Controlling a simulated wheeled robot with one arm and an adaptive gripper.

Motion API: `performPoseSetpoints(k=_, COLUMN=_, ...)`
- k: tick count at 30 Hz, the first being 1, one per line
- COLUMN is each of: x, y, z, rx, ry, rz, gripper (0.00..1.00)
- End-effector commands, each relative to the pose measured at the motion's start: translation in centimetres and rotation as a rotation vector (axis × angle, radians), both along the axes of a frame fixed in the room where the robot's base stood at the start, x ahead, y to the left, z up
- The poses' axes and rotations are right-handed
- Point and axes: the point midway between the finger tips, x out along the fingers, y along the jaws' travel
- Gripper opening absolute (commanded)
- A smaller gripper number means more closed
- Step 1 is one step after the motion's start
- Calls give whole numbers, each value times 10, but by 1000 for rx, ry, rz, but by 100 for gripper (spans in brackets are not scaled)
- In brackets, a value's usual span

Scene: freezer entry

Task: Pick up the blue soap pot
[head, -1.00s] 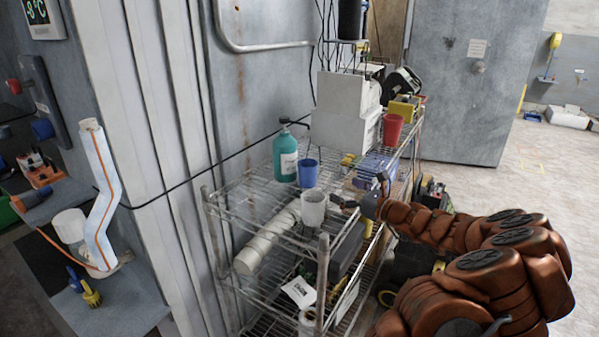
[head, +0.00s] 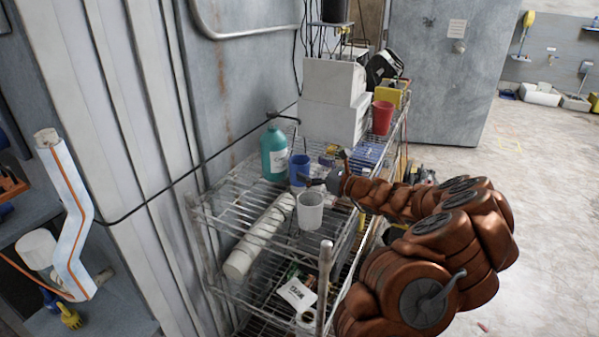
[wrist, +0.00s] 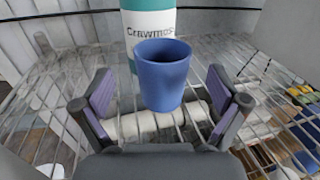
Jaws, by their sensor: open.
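A plain blue cup-shaped pot (head: 299,170) stands upright on the top wire shelf, and it also shows in the wrist view (wrist: 163,76). A teal pump bottle (head: 274,155) with a white label stands directly behind it; its lower part shows in the wrist view (wrist: 150,22). My gripper (head: 318,182) is at the right of the blue pot in the head view. In the wrist view my gripper (wrist: 160,98) is open, with the pot ahead between the two spread fingers. Neither finger visibly touches it. Whether the pot lies within finger depth I cannot tell.
A whitish cup (head: 310,212) stands close in front of the gripper on the wire rack (head: 222,208). A white roll (head: 258,238) lies below the top shelf wires. A red cup (head: 382,118) and white boxes (head: 333,112) are farther back. Open floor lies right.

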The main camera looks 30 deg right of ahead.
Motion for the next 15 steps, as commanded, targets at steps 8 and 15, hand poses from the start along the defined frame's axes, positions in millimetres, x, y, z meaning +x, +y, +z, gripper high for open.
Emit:
performPoseSetpoints(k=8, x=32, y=7, z=1, rx=-4, ry=0, rz=0, gripper=97)
performPoseSetpoints(k=15, x=43, y=10, z=0, rx=-1, ry=0, rz=-2, gripper=97)
